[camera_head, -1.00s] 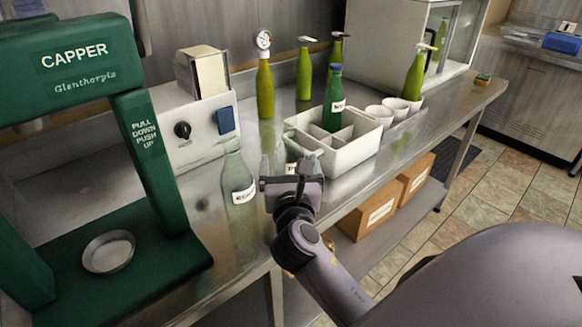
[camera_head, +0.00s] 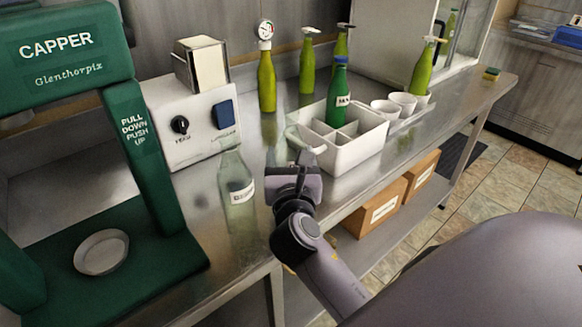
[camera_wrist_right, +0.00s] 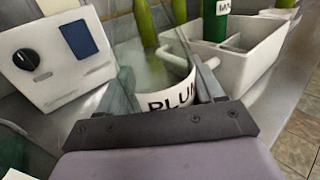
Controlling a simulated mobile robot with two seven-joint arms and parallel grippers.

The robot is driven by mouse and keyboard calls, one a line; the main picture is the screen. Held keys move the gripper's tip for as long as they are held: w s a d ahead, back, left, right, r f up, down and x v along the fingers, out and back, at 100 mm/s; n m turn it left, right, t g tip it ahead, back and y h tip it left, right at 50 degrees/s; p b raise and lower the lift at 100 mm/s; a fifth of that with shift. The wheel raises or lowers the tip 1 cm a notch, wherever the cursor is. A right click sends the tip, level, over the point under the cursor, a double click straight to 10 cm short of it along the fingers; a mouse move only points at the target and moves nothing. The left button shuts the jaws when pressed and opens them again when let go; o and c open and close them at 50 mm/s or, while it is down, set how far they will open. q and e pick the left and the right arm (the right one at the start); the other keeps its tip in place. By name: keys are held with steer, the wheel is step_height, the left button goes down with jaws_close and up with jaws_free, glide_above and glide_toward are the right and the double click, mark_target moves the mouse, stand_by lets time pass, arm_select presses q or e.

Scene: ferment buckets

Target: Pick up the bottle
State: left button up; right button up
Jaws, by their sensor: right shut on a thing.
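My right gripper (camera_head: 300,160) is in front of the white divided crate, at the front part of the steel counter. In the right wrist view its fingers are shut on a clear glass bottle (camera_wrist_right: 155,68) with a white label reading "PLU...". In the head view this bottle is mostly hidden by the gripper or hard to make out. Another clear bottle (camera_head: 236,172) with a white label stands upright on the counter, left of my right gripper. A green bottle (camera_head: 338,95) stands in the white crate (camera_head: 350,158). My left gripper is out of view.
The green capper (camera_head: 158,170) with a round dish (camera_head: 101,252) stands at left. Behind are a white control box (camera_head: 195,130), several green bottles, including one with a gauge (camera_head: 266,82), and white cups (camera_head: 385,107). Cardboard boxes (camera_head: 378,210) sit on the lower shelf.

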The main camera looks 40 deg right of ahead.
step_height(320, 180, up, 20)
steer(key=p, duration=0.6)
